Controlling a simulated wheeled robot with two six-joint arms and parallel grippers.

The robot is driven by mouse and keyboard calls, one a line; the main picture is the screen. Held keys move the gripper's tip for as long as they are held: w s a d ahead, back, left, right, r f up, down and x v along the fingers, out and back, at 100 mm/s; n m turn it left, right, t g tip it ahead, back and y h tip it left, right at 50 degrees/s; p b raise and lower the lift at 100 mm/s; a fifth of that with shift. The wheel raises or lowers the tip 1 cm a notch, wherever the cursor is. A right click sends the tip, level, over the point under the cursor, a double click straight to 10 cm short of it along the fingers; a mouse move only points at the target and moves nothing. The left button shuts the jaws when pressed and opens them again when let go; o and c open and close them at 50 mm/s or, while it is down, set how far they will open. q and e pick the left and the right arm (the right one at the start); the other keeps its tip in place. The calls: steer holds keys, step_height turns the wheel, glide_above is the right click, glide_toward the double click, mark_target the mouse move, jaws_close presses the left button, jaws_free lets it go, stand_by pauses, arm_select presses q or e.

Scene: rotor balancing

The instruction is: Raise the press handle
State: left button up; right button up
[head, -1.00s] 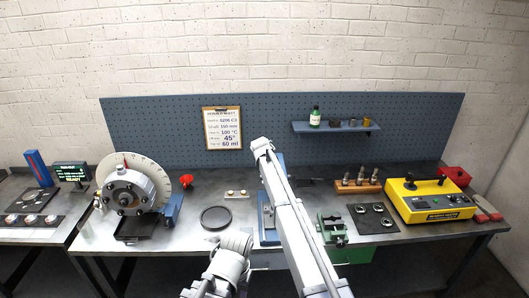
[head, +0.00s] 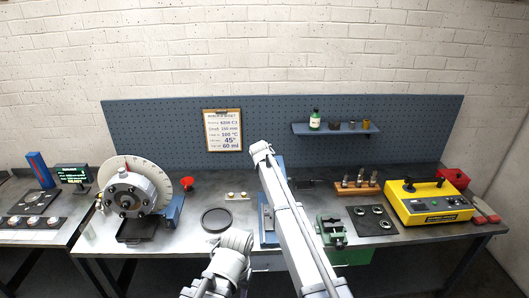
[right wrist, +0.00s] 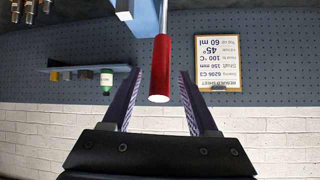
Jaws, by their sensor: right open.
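The press handle (right wrist: 159,75) is a red cylinder on a thin metal rod, shown in the right wrist view, which looks upside down. My right gripper (right wrist: 158,88) is open, with one finger on each side of the handle. A gap shows between the handle and each finger, and I see no contact. In the head view the blue press (head: 268,226) stands mid-bench, mostly hidden behind my right arm. The handle and my right gripper are hidden there. My left gripper is not in view.
A rotor with a dial (head: 128,196) stands at the left of the bench. A black ring (head: 216,219) lies left of the press. A green vise (head: 331,231) and a yellow control box (head: 430,203) stand to the right. A pegboard (head: 265,132) rises behind.

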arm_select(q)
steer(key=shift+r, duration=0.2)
arm_select(e)
steer(key=s+a, duration=0.1)
steer(key=s, duration=1.1)
steer(key=shift+s+a+r, duration=0.15)
steer(key=shift+s+a, duration=0.05)
steer(key=shift+a, duration=0.1)
